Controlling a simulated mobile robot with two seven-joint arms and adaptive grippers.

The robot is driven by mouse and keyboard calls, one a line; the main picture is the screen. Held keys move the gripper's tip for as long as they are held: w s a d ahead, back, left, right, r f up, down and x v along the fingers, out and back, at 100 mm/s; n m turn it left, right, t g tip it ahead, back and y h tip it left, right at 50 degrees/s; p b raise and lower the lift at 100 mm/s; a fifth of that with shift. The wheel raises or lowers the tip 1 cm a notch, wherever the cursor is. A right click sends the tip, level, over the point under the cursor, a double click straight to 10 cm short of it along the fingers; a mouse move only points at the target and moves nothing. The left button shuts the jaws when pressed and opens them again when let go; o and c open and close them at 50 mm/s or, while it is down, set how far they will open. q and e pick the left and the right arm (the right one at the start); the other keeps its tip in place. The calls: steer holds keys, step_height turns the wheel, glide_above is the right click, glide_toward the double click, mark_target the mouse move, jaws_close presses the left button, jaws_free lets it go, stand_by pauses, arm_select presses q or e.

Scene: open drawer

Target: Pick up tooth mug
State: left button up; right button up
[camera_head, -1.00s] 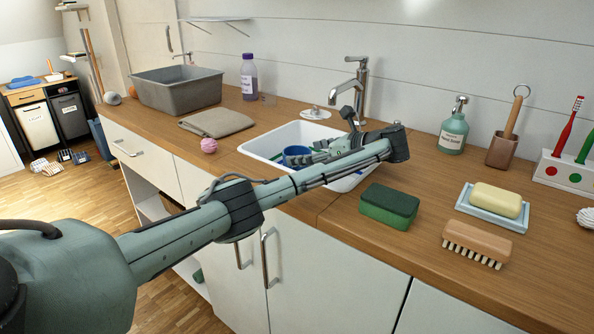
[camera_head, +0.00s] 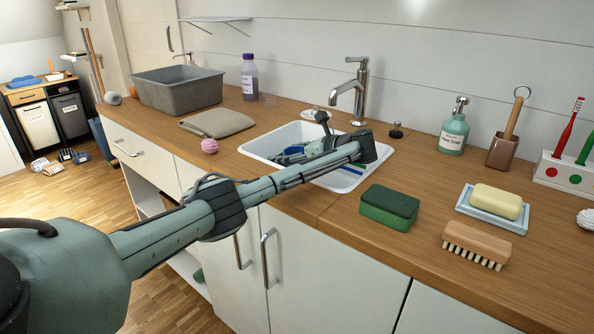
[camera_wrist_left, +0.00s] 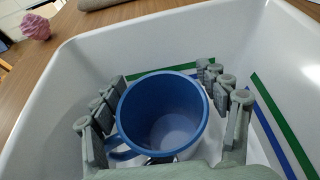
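The tooth mug is a blue cup standing in the white sink basin (camera_head: 349,183). In the head view only a bit of the blue mug (camera_head: 303,170) shows past my gripper. In the left wrist view I look down into the open top of the mug (camera_wrist_left: 163,115), with its handle at the lower left. My left gripper (camera_wrist_left: 160,77) is down in the basin with one finger on each side of the mug. The fingers are spread and close to its walls; contact is not clear. In the head view my left gripper (camera_head: 297,155) is partly hidden. My right gripper is out of view.
The faucet (camera_head: 358,95) rises behind the basin. A green sponge (camera_head: 389,206) lies to its right and a folded cloth (camera_head: 217,123) to its left. A pink ball (camera_head: 209,146) lies near the left rim. Green and blue strips (camera_wrist_left: 276,120) mark the basin floor.

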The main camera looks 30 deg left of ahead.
arm_select(q)
steer(key=c, duration=1.1)
